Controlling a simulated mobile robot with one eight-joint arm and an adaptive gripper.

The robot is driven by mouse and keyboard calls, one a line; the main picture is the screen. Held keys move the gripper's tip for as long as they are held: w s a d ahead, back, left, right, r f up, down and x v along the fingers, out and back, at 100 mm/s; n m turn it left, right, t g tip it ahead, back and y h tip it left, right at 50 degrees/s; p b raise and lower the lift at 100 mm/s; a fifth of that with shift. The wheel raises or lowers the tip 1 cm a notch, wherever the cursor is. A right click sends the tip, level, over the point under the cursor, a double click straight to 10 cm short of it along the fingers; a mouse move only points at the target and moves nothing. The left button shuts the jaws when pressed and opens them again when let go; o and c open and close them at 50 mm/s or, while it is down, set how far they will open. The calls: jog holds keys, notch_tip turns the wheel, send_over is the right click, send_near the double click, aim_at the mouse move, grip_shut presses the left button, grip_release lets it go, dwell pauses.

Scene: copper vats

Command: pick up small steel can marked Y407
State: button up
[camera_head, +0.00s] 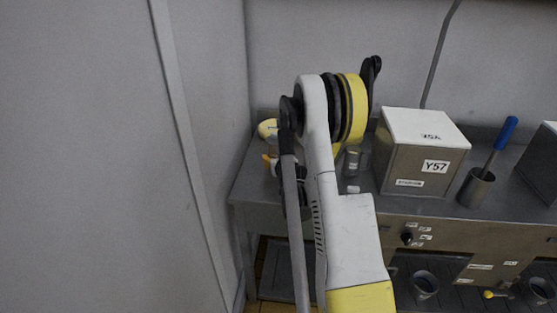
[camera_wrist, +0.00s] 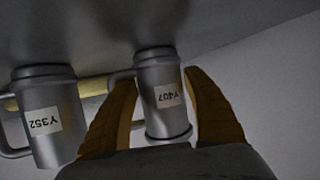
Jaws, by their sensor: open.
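The small steel can marked Y407 (camera_wrist: 162,110) stands in the middle of the wrist view, its label upside down in the picture. My gripper (camera_wrist: 158,80) is open, with one orange-brown finger on each side of the can. The left finger looks close to the can; I cannot tell whether either finger touches it. In the head view my arm hides most of my gripper and the space around it. A small grey can (camera_head: 352,160) shows just right of my arm there, but its mark is not readable.
A similar steel can marked Y352 (camera_wrist: 45,122) stands close to the left finger. A yellow bar-like thing (camera_wrist: 92,87) lies behind the cans. In the head view, a box marked Y57 (camera_head: 412,160) and a cup (camera_head: 474,190) with a blue-handled tool stand right of my arm.

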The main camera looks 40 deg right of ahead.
jog(key=shift+w+d+f, duration=0.15)
jog(key=shift+w+d, duration=0.1)
jog(key=shift+w, duration=0.2)
jog(key=c, duration=1.1)
jog(key=shift+o, duration=0.2)
